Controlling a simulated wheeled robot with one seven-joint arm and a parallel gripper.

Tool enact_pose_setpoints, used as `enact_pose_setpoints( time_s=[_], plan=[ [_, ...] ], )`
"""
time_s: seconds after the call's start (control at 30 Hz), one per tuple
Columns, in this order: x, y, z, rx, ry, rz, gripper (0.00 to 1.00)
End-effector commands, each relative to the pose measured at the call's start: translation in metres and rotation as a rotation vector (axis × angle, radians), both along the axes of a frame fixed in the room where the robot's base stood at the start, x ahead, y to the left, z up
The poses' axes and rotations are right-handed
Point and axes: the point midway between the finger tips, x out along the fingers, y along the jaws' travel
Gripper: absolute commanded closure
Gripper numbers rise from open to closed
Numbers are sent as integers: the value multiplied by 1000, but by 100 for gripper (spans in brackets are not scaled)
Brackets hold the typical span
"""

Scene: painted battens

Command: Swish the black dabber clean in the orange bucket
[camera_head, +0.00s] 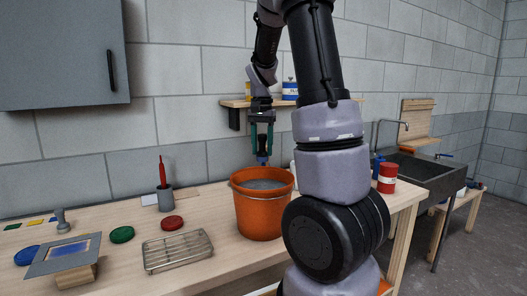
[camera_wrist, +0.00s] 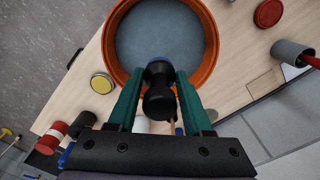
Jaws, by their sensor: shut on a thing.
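My gripper (camera_head: 262,142) is shut on the black dabber, its green fingers either side of it. In the wrist view the dabber (camera_wrist: 160,98) is a dark, rounded handle between the fingertips. In the head view only a small dark piece with some blue shows below the fingers. The orange bucket (camera_head: 263,215) stands upright on the bench, holding grey liquid; its rim also shows in the wrist view (camera_wrist: 112,42). The dabber hangs upright at about the height of the bucket's far rim, seemingly just above the liquid.
A wire rack (camera_head: 178,251), red lid (camera_head: 172,223), green lid (camera_head: 122,234) and grey cup with a red-handled tool (camera_head: 165,200) lie left of the bucket. A stencil board (camera_head: 62,254) is farther left. A red can (camera_head: 388,178) and sink (camera_head: 425,172) are right. A shelf (camera_head: 240,103) is behind.

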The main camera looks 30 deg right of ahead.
Motion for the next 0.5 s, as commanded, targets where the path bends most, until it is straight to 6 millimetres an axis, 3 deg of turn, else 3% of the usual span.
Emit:
enact_pose_setpoints(
  time_s=[0.5],
  plan=[
    [0,0,-38,-1,1,0,100]
  ],
)
